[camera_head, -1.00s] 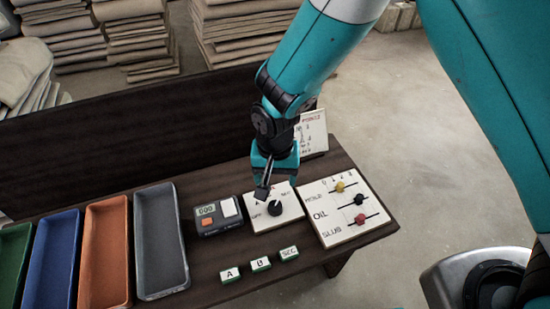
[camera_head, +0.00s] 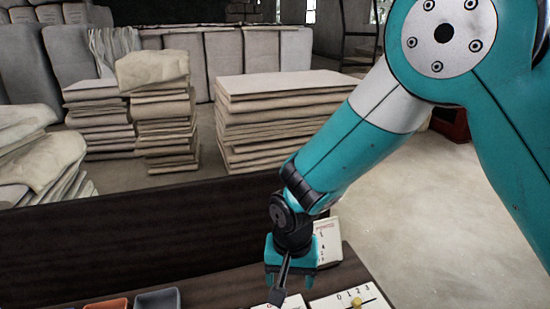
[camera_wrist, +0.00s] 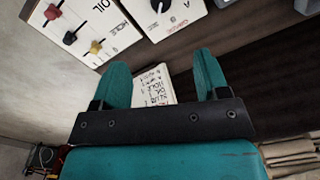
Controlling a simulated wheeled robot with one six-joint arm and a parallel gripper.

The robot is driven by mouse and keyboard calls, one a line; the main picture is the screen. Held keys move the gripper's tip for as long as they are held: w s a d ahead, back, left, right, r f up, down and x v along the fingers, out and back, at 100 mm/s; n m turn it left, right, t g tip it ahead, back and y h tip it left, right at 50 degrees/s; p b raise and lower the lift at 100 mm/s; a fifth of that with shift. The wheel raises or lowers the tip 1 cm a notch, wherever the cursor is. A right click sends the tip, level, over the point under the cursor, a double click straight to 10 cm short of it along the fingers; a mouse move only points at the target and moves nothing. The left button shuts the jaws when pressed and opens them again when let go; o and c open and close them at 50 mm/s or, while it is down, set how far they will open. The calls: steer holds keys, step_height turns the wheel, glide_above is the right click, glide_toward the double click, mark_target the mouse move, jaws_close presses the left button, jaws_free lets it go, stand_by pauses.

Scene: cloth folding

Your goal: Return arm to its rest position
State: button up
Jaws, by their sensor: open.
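My teal arm reaches down from the upper right in the head view. My gripper (camera_head: 288,284) hangs over the dark bench (camera_head: 349,272), above its back part. In the wrist view the two teal fingers of my gripper (camera_wrist: 163,78) are spread apart with nothing held between them. The white dial panel (camera_wrist: 186,16) with a black knob and the white slider panel (camera_wrist: 82,28) lie beyond the fingertips. A white written card (camera_wrist: 155,84) shows between the fingers; it also stands at the back of the bench in the head view (camera_head: 328,244).
A dark upright board (camera_head: 130,245) runs along the back of the bench. Stacks of folded cloth (camera_head: 280,115) stand behind it. An orange tray (camera_head: 108,303) and a grey tray (camera_head: 158,299) show at the bottom edge. Open floor (camera_head: 400,205) lies to the right.

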steer(key=s+d+r+n+y, duration=0.2)
steer(key=s+d+r+n, duration=0.3)
steer(key=s+r, duration=0.4)
steer(key=s+d+r+n+y, duration=0.25)
steer(key=s+d+r, duration=0.4)
steer(key=r, duration=0.55)
step_height(320, 180, up, 17)
steer(key=p, duration=1.7)
steer(key=shift+s+r+n, duration=0.2)
steer(key=shift+s+n, duration=0.05)
steer(key=shift+n, duration=0.1)
steer(key=shift+a+h, duration=0.1)
steer(key=shift+h, duration=0.15)
